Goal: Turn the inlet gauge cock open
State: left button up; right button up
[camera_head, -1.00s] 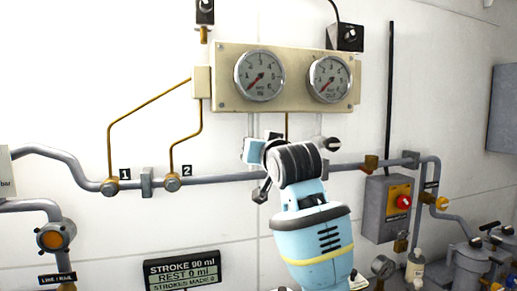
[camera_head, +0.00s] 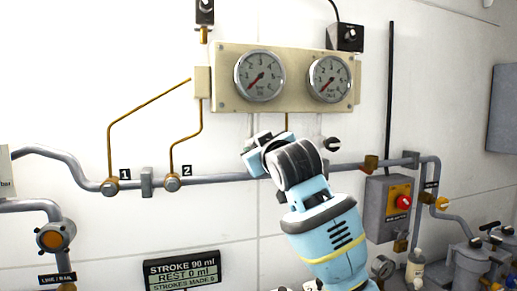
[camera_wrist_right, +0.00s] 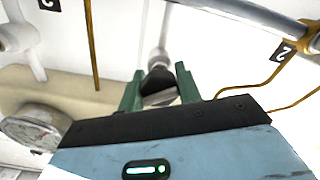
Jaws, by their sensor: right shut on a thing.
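Two round gauges, a left one (camera_head: 259,76) and a right one (camera_head: 329,79), sit on a cream panel, each with a pale stem below it. My right gripper (camera_head: 257,141) is at the foot of the left gauge's stem and hides the cock there in the head view. In the right wrist view my green fingers (camera_wrist_right: 160,72) are shut on a black-and-pale cock handle (camera_wrist_right: 158,83) at the end of a pale stem. The other cock (camera_head: 332,144), with a dark knob, is free under the right gauge. My left gripper is not in view.
A grey pipe (camera_head: 225,179) runs along the wall behind my wrist, with brass fittings tagged 1 and 2 (camera_head: 187,170). A grey box with a red knob (camera_head: 403,202) is at the right. A display (camera_head: 182,271) is at the lower left.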

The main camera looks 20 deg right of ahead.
jog(key=n, duration=0.5)
jog(key=shift+n, duration=0.3)
jog(key=n, duration=0.4)
jog(key=shift+n, duration=0.7)
jog(key=o, duration=1)
jog(key=s, duration=0.8)
jog(key=shift+d, duration=0.15)
jog(key=shift+w+f, duration=0.1)
jog(key=shift+f, duration=0.05)
